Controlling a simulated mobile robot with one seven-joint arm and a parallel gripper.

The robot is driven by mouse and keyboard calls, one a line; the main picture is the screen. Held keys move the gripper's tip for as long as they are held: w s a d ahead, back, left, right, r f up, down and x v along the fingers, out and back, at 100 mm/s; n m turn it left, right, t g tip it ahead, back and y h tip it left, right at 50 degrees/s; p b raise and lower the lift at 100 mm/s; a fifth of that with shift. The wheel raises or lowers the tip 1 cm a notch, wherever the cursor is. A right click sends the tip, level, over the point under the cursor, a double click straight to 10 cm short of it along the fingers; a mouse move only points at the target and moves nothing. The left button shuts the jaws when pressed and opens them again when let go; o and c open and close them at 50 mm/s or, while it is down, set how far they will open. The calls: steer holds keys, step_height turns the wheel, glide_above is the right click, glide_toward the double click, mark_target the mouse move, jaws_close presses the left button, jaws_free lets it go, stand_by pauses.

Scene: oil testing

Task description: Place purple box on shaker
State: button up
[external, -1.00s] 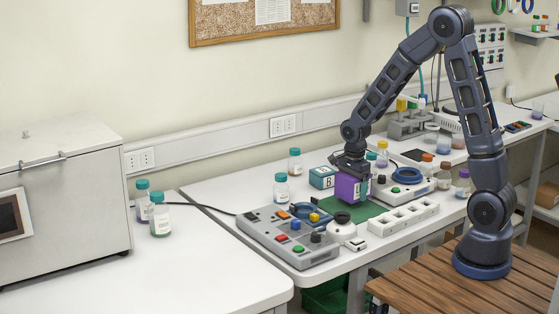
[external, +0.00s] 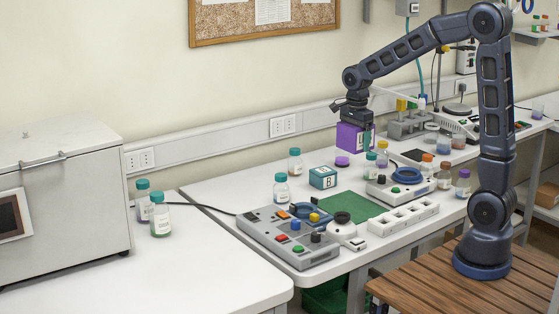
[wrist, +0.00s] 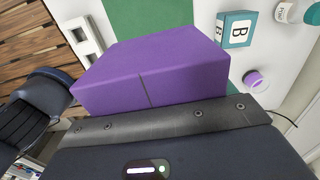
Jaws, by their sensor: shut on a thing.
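The purple box (external: 351,138) is in my gripper (external: 353,121), held up in the air above the back of the white bench. In the wrist view the purple box (wrist: 150,72) fills the middle, right against the dark gripper body; the fingertips are hidden there. No device is clearly marked as the shaker. I cannot tell which is the shaker.
A green mat (external: 357,206) lies bare between the devices. A teal box marked B (external: 322,177) and a small purple-topped item (external: 342,161) stand behind it. Bottles with teal caps (external: 281,190) stand nearby. A white slotted block (external: 404,219) lies at the front right.

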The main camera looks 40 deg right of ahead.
steer(key=w+a+r+n, duration=0.1)
steer(key=w+a+n, duration=0.15)
steer(key=a, duration=0.95)
steer(key=w+a+r+n, duration=0.1)
steer(key=w+a+n, duration=0.15)
steer(key=a, duration=0.95)
steer(key=w+a+r+n, duration=0.15)
steer(key=a+n, duration=0.25)
steer(key=a, duration=0.7)
steer(key=n, duration=0.9)
glide_above(180, 294)
step_height(180, 294, down, 4)
step_height(180, 294, down, 20)
steer(key=shift+s+r, duration=0.1)
steer(key=shift+r, duration=0.1)
steer(key=shift+f, duration=0.15)
